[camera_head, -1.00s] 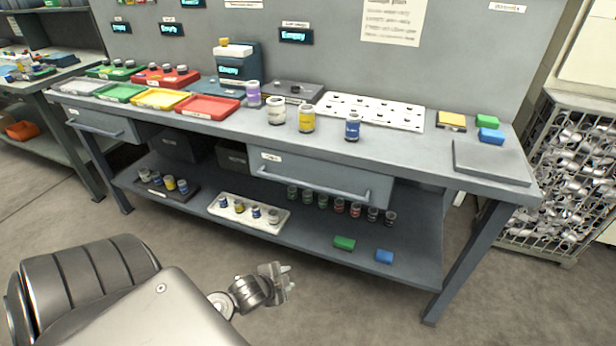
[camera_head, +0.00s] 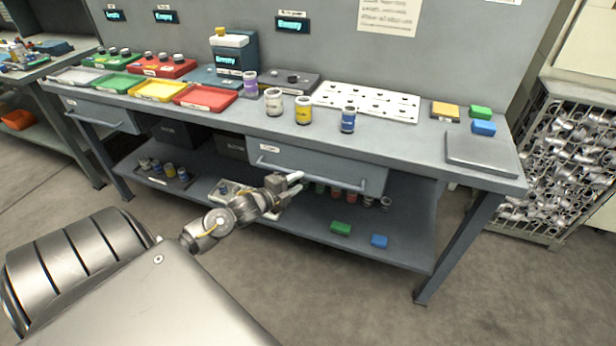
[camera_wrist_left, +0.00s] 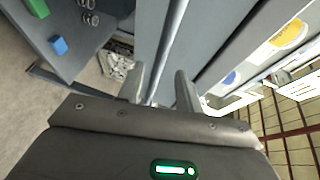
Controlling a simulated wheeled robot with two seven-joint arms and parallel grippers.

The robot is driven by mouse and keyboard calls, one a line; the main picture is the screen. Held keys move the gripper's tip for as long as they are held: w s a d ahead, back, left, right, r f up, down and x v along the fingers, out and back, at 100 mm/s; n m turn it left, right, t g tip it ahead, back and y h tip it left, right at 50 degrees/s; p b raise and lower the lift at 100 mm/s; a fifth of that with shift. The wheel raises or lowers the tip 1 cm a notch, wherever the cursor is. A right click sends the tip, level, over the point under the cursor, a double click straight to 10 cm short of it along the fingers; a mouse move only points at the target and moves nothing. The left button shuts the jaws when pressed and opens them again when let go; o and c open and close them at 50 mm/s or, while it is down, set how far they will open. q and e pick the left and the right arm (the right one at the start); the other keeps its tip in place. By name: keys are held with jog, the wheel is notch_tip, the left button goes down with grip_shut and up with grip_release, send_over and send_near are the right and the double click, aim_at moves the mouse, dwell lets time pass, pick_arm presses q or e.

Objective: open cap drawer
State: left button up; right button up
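The closed drawer (camera_head: 318,165) with a small label and a long bar handle (camera_head: 335,188) is under the right half of the bench top. My left gripper (camera_head: 297,184) is in front of this drawer, by the handle. Its two fingers are apart and nothing is gripped. In the left wrist view the handle bar (camera_wrist_left: 168,50) runs lengthwise between the open fingers (camera_wrist_left: 163,88); I cannot tell how deep it sits between them. A second closed drawer (camera_head: 100,115) is at the bench's left end. The labels are too small to read. My right gripper is not in view.
Jars, coloured trays and a white perforated plate (camera_head: 367,102) stand on the bench top. The floor in front is clear.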

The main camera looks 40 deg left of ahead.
aim_at(308, 177)
pick_arm(q)
jog(key=w, duration=0.3)
jog(key=w+f, duration=0.1)
jog(key=w, duration=0.1)
jog(key=shift+w+d, duration=0.2)
jog(key=shift+w, duration=0.15)
jog(key=shift+c, duration=0.4)
grip_shut()
